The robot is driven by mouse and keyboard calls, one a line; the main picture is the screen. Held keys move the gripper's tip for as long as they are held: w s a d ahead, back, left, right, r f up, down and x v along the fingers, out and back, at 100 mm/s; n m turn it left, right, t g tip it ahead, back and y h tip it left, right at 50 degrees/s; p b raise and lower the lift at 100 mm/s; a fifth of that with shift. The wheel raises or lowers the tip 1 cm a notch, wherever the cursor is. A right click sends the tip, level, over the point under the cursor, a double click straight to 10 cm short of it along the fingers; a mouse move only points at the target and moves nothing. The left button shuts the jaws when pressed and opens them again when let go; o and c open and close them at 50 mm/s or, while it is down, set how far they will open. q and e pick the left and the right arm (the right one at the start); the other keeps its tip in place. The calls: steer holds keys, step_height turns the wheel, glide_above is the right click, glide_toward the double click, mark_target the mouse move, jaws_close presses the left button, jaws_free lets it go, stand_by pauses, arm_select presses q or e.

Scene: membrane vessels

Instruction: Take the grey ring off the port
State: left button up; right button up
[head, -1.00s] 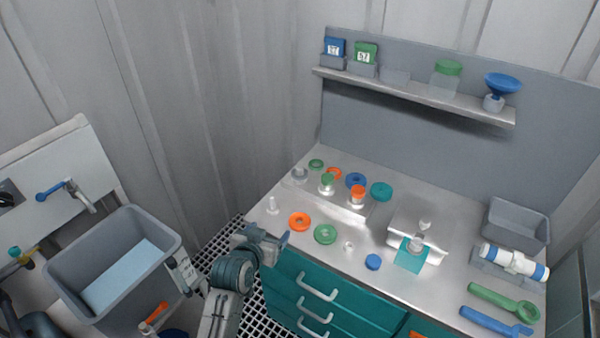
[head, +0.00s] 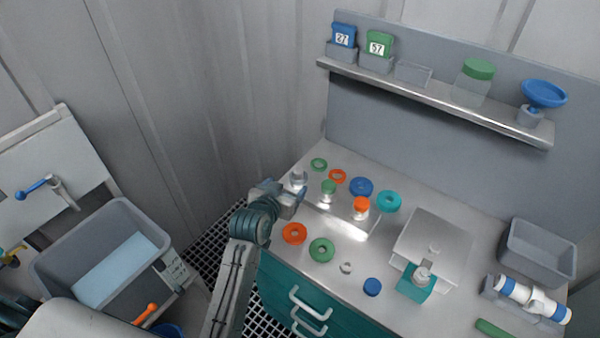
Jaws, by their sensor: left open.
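A pale port with what looks like a grey ring (head: 299,178) stands at the back left of the metal bench. The ring is small, and my gripper comes close to its lower edge in the picture. My left gripper (head: 295,193) is open, just in front of this port. I cannot tell whether its fingers touch the ring. Two more ports stand to the right, one with a green ring (head: 328,187) and one with an orange ring (head: 361,204). My right gripper is not in view.
Loose rings lie around the ports: green (head: 319,164), blue (head: 361,187), teal (head: 388,202), orange (head: 294,233) and green (head: 321,250). A shelf (head: 450,105) runs above. A grey tub (head: 55,265) stands left.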

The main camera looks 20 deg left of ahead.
mark_target(297, 178)
arm_select(q)
steer(key=shift+x, duration=0.8)
steer(key=shift+w+f, duration=0.15)
steer(key=shift+w, duration=0.15)
steer(key=shift+w+d+f+p, duration=0.1)
steer(key=shift+w+f+p, duration=0.05)
steer(key=shift+w+p, duration=0.25)
steer(key=p+x, duration=0.1)
steer(key=x, duration=0.2)
steer(key=shift+w+d+f+p, duration=0.15)
steer(key=shift+w+f+p, duration=0.1)
steer(key=shift+p, duration=0.15)
steer(key=shift+w+f, duration=0.3)
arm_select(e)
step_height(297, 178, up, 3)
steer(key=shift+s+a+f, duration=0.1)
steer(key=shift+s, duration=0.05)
arm_select(q)
steer(key=shift+s, duration=0.1)
steer(key=c, duration=1)
